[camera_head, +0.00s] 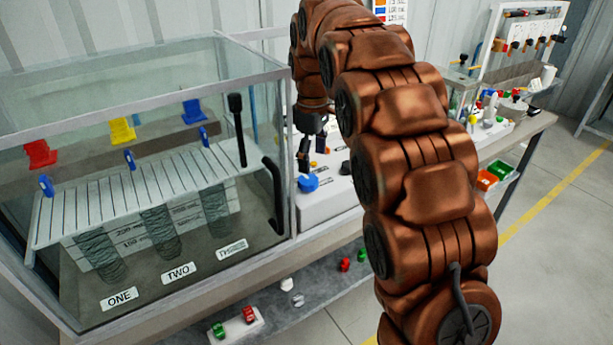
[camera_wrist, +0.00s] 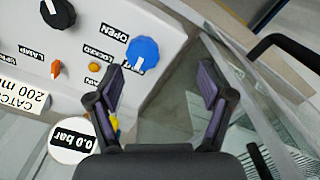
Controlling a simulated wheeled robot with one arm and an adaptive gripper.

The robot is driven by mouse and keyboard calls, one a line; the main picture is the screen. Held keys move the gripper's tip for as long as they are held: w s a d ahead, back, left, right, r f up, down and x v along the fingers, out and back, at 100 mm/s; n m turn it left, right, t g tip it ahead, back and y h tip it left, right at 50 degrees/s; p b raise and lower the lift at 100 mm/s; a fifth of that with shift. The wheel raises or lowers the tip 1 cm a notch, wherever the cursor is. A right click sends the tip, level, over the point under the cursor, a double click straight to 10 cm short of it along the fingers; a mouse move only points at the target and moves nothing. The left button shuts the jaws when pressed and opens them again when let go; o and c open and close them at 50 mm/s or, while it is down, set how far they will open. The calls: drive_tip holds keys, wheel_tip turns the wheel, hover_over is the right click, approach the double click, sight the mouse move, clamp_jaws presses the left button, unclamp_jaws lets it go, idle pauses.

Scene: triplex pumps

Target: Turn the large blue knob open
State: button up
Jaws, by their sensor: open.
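The large blue knob (camera_wrist: 143,54) sits on the white panel in the wrist view, with a pale line running down its lower part. A label reading OPEN (camera_wrist: 110,33) is at its upper left. The knob also shows in the head view (camera_head: 308,184), low on the panel. My gripper (camera_wrist: 160,80) is open and empty, its dark fingers apart. The knob lies just beyond the left fingertip and is not between the fingers. In the head view my gripper (camera_head: 304,160) hangs just above the knob.
A glass tank (camera_head: 150,170) with a black handle (camera_head: 273,192) stands close on the left. Coloured bins (camera_head: 490,178) are at the right.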

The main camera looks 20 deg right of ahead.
sight(307, 178)
drive_tip(key=w, duration=0.3)
drive_tip(key=shift+a+f+n, duration=0.15)
drive_tip(key=shift+f+n, duration=0.15)
drive_tip(key=shift+n, duration=0.1)
drive_tip(key=shift+w+a+f+n, duration=0.1)
drive_tip(key=shift+w+f+n, duration=0.2)
drive_tip(key=shift+w, duration=0.2)
drive_tip(key=shift+f+p, duration=0.85)
drive_tip(key=shift+f, duration=2.9)
drive_tip(key=c, duration=1.2)
